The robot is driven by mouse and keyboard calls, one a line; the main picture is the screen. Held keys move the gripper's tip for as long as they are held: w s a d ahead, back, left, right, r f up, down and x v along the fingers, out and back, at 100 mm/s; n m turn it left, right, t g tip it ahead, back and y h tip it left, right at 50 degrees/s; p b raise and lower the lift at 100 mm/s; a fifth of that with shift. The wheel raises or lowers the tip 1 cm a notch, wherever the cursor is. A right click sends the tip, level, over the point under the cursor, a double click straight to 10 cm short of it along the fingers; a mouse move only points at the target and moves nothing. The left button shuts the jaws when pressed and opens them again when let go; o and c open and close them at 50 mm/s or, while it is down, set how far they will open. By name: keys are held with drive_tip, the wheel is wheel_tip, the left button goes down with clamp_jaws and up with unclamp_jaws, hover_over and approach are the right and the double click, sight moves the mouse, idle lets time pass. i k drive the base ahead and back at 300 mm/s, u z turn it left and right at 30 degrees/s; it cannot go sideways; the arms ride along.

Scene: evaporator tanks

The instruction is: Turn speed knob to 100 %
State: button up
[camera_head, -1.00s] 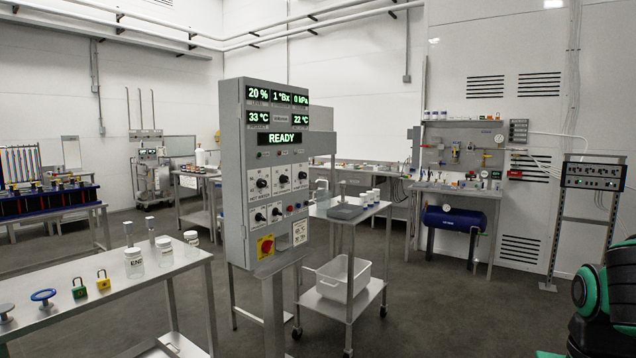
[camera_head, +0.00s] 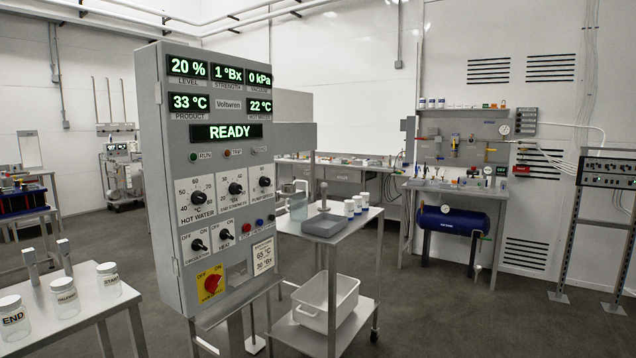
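The grey control panel (camera_head: 165,160) stands upright left of centre, angled to the view. Its displays read 20 % level, 1 °Bx strength, 0 kPa, 33 °C product, 22 °C hot water and READY. Three black dial knobs form its upper row: the hot water knob (camera_head: 197,197), a middle knob (camera_head: 236,188) and a right knob (camera_head: 264,182). The right knob's label seems to read pump speed, but it is too small to be sure of its setting. Below are two off/on switches, one marked heat (camera_head: 226,234). My gripper is not in view.
A red rotary switch (camera_head: 212,283) sits low on the panel. A steel table with jars (camera_head: 66,298) stands at left front. A trolley with a white tub (camera_head: 326,302) stands right behind the panel. Open floor lies at right front.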

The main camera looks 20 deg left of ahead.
sight(264, 182)
drive_tip(key=u, duration=0.45)
drive_tip(key=i, duration=1.25)
drive_tip(key=u, duration=0.75)
